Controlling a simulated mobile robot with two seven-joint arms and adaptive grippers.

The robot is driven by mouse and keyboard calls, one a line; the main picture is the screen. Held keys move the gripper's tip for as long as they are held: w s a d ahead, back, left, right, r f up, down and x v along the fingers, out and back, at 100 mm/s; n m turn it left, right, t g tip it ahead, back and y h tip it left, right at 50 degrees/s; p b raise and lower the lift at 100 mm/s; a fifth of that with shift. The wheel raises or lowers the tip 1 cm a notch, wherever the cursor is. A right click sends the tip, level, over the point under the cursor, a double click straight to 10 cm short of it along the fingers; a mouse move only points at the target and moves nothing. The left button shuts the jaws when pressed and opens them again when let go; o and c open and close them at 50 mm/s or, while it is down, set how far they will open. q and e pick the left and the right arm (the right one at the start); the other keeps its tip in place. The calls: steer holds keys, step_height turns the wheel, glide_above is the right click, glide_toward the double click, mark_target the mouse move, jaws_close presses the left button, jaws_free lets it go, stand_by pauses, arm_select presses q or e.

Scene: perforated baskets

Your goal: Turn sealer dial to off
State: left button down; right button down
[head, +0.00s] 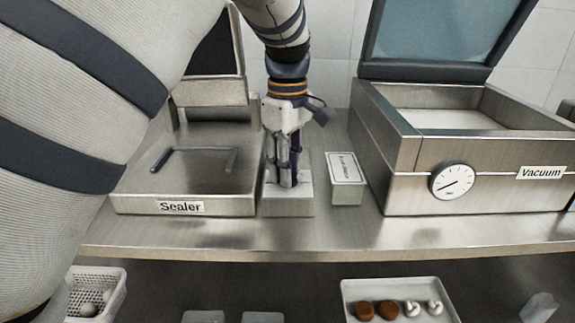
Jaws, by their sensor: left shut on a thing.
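The sealer (235,200) is a steel machine with a "Sealer" label on its front and a dark bar handle on top. A small steel box (288,208) stands against its right side. My left gripper (287,180) points down onto the top of this box. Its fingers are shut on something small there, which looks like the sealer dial. The fingers hide the dial, so its setting cannot be read. My right gripper is not in view.
A small box with a printed white top (346,168) stands just right of the gripper. The vacuum machine (400,190) with a gauge (452,181) is farther right, its lid raised. Below the steel shelf (330,235) are a tray (449,290) and a perforated basket (119,282).

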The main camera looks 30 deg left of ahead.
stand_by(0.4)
arm_select(q)
steer(key=c, duration=1.2)
jaws_free()
steer(key=shift+c, duration=0.2)
step_height(320, 180, up, 12)
